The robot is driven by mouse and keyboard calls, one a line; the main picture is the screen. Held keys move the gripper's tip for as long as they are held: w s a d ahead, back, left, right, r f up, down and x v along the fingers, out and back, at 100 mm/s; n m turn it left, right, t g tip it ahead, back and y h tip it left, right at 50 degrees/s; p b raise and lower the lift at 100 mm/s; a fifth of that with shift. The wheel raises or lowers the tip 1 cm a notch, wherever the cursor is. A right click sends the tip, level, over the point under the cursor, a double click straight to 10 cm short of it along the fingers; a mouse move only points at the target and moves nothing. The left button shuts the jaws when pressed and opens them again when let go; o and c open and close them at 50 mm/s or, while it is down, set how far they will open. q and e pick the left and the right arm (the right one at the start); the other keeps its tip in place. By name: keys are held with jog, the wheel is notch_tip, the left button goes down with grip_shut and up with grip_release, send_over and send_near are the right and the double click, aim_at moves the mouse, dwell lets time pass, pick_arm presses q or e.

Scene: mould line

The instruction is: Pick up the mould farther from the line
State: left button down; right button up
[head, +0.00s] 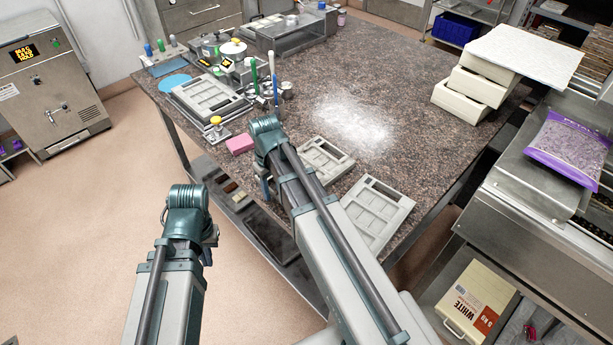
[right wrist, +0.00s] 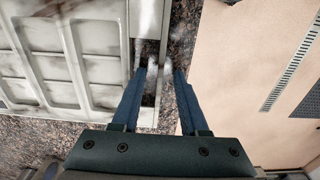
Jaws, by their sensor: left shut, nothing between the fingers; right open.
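Two pale grey moulds with rectangular cavities lie flat on the speckled worktop: one mould (head: 327,158) just right of my right wrist, partly hidden by my arm, and another mould (head: 376,215) closer to the front edge. My right gripper (head: 266,190) points down near the table's left edge. In the right wrist view its open fingers (right wrist: 158,72) are at the slotted edge of a mould (right wrist: 60,65); I cannot tell whether they touch it. My left gripper (head: 208,254) hangs shut and empty over the floor, left of the table.
A pink block (head: 240,145) lies left of my right wrist. Tools and a larger grey mould (head: 207,96) stand behind it. Pale trays (head: 470,87) are stacked at the back right. A purple bag (head: 572,150) lies on the steel machine at right. The floured middle is clear.

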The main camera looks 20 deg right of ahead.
jog(key=shift+f, duration=0.1)
grip_shut()
dwell(1.4)
